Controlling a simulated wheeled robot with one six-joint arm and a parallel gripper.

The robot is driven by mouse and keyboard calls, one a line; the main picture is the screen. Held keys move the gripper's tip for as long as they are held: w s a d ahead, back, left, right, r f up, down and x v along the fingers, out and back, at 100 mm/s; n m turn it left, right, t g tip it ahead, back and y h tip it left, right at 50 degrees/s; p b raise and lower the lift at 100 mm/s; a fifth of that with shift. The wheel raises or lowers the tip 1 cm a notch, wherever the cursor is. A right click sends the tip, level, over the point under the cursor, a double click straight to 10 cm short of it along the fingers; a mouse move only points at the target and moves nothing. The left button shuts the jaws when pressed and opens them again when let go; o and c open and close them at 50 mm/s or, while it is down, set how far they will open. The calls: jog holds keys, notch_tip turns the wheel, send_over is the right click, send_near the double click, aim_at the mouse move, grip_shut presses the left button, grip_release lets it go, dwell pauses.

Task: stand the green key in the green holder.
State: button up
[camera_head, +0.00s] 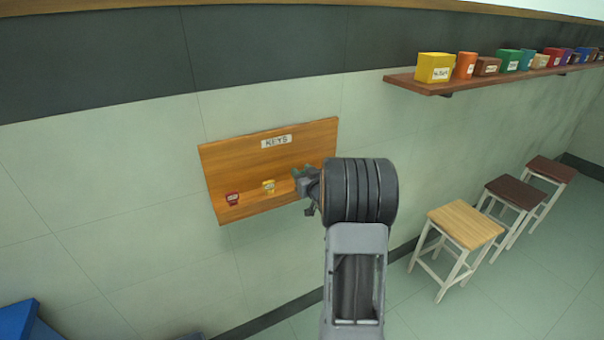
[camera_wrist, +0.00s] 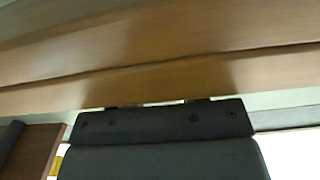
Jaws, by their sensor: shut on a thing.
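My gripper (camera_head: 300,179) is at the right part of the wooden key board (camera_head: 240,160), close in front of it. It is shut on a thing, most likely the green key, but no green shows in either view. The green holder is not visible; my gripper and wrist cover the board's right end. In the wrist view the dark gripper body (camera_wrist: 160,138) fills the bottom, with brown wood across the picture above it. The fingertips and what they hold are hidden there.
The board has a KEYS label (camera_head: 276,141), a red holder (camera_head: 232,198) and a yellow holder (camera_head: 268,186) left of my gripper. A shelf (camera_head: 430,87) with several coloured boxes is at upper right. Several stools, the nearest with a light top (camera_head: 465,224), stand below it.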

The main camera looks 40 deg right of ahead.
jog(key=o, duration=0.6)
jog(key=shift+s+a+b, duration=0.1)
jog(key=shift+s+a, duration=0.15)
jog(key=shift+s, duration=1.55)
jog(key=shift+s+a+b, duration=0.1)
jog(key=shift+s+a, duration=0.15)
jog(key=shift+s, duration=1.6)
jog(key=shift+s+a+b, duration=0.1)
jog(key=shift+s+a, duration=0.15)
jog(key=shift+s, duration=1.55)
